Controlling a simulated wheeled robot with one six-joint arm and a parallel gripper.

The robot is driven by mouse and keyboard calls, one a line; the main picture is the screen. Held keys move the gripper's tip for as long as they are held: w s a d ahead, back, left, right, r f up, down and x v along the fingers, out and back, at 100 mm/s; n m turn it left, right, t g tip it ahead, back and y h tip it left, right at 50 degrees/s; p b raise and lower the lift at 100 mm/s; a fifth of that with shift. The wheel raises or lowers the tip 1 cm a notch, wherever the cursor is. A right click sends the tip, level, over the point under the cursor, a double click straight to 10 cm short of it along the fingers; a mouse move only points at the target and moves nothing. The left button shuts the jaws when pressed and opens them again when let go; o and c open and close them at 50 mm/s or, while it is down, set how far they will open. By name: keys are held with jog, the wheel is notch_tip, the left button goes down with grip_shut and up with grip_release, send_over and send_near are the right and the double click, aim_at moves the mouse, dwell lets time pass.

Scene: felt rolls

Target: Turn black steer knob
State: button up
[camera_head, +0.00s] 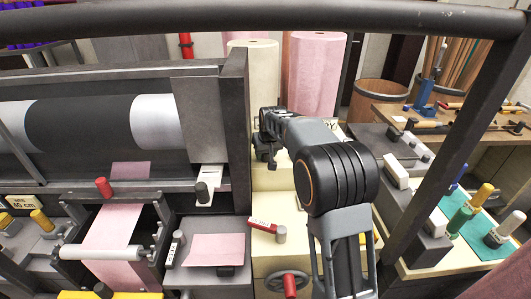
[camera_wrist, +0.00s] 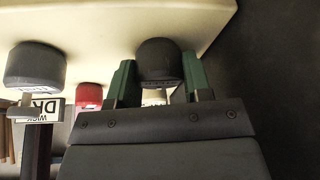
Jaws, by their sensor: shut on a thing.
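The black knob (camera_wrist: 160,58) shows in the wrist view at the end of a cream panel, with small lettering I cannot read. My gripper (camera_wrist: 160,75) has its two green fingers on either side of this knob and is shut on it. In the head view my gripper (camera_head: 268,140) is a dark shape at the cream machine housing, left of my arm. The knob cannot be made out there, hidden by the gripper.
In the wrist view a red knob (camera_wrist: 88,95) and a dark grey knob (camera_wrist: 36,66) sit left of my gripper. A dark frame post (camera_head: 236,130) stands close left of it in the head view. A red-handled handwheel (camera_head: 289,282) is below.

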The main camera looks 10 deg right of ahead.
jog(key=shift+c, duration=0.4)
jog(key=n+y, duration=0.1)
jog(key=n, duration=0.2)
jog(key=shift+n+g+y, duration=0.6)
jog(key=shift+n+y, duration=0.2)
jog(key=shift+n, duration=1.5)
jog(key=o, duration=0.9)
